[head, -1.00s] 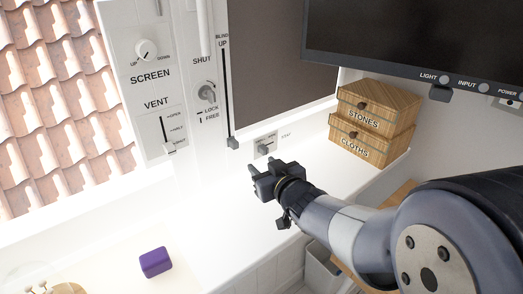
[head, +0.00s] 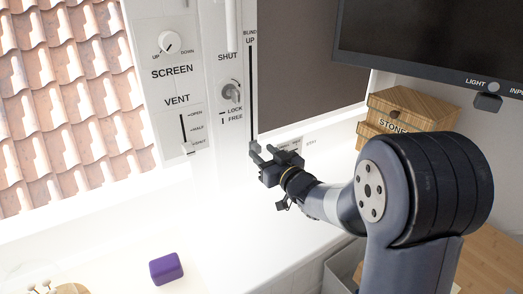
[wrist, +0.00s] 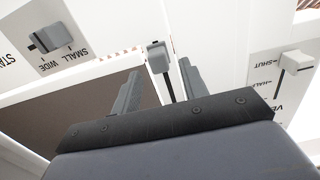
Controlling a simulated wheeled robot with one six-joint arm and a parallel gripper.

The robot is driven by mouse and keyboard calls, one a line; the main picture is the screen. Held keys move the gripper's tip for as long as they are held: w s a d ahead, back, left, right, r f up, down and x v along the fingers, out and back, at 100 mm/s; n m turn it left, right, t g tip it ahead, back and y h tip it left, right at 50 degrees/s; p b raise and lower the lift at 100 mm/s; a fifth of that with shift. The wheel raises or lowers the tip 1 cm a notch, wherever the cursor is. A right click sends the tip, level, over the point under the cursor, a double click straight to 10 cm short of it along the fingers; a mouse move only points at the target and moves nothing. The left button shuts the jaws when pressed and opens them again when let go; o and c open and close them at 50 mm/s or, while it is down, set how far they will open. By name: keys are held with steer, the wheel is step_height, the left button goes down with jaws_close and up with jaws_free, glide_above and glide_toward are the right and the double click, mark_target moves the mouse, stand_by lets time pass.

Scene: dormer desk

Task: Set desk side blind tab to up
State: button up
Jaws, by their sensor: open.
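The blind tab (head: 254,147) is a small grey slider at the bottom end of a long dark vertical slot marked BLIND, with UP at its top. My gripper (head: 264,154) is open with its fingertips right by the tab, partly covering it in the head view. In the wrist view the grey tab (wrist: 158,58) shows between the tips of the two open fingers of my gripper (wrist: 160,70). I cannot tell whether either finger touches it.
The dark blind (head: 310,70) hangs right of the slot. Left are the SHUT knob (head: 231,92), SCREEN knob (head: 168,42) and VENT slider (head: 187,150). A SMALL/WIDE slider (wrist: 48,40) is nearby. Wooden drawers (head: 410,105) and a monitor (head: 430,40) stand right; a purple block (head: 166,268) lies below.

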steer(key=shift+x, duration=0.9)
steer(key=shift+c, duration=0.2)
jaws_close()
